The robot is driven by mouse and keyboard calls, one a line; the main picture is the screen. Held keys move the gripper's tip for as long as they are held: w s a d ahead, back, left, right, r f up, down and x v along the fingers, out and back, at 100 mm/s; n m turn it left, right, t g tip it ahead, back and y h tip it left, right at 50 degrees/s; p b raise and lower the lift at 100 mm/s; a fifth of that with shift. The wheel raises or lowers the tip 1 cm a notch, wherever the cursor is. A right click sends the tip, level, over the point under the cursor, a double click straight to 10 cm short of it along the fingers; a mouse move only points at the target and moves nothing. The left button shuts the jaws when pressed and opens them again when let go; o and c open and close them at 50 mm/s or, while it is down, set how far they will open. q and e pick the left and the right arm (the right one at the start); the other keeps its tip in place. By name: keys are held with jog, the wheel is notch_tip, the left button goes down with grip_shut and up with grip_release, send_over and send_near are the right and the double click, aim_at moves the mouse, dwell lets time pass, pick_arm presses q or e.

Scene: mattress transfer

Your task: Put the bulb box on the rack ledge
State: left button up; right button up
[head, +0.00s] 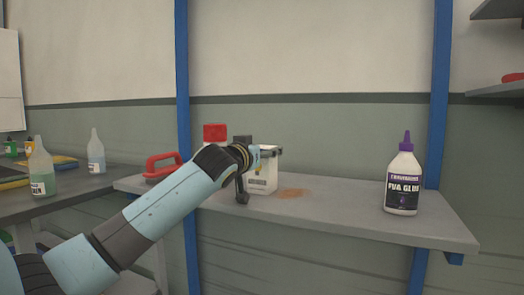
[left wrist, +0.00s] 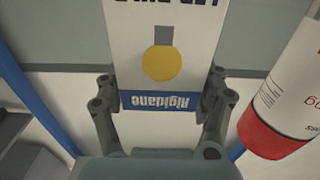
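The bulb box (head: 262,181) is white and upright at the rack ledge (head: 340,207), left of its middle. In the head view I cannot tell whether its base rests on the ledge or hangs just above it. My left gripper (head: 259,164) is at the box, its arm hiding part of it. In the left wrist view the box (left wrist: 185,60) shows upside down, with a yellow bulb picture and a blue band. The left gripper's fingers (left wrist: 162,92) press against both its sides. My right gripper is not in view.
A purple-capped glue bottle (head: 403,182) stands at the ledge's right, beyond an orange-brown stain (head: 292,193). A red-handled tool (head: 162,168) lies at its left end. A red-and-white container (left wrist: 285,100) is close beside the gripper. Blue posts (head: 441,90) flank the ledge.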

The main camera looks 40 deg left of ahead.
pick_arm(q)
jog(key=shift+o, duration=0.9)
jog(key=shift+r, duration=0.1)
jog(key=shift+s, duration=0.1)
jog(key=v, duration=1.1)
jog(key=shift+s+d, duration=0.2)
jog(key=shift+s, duration=0.2)
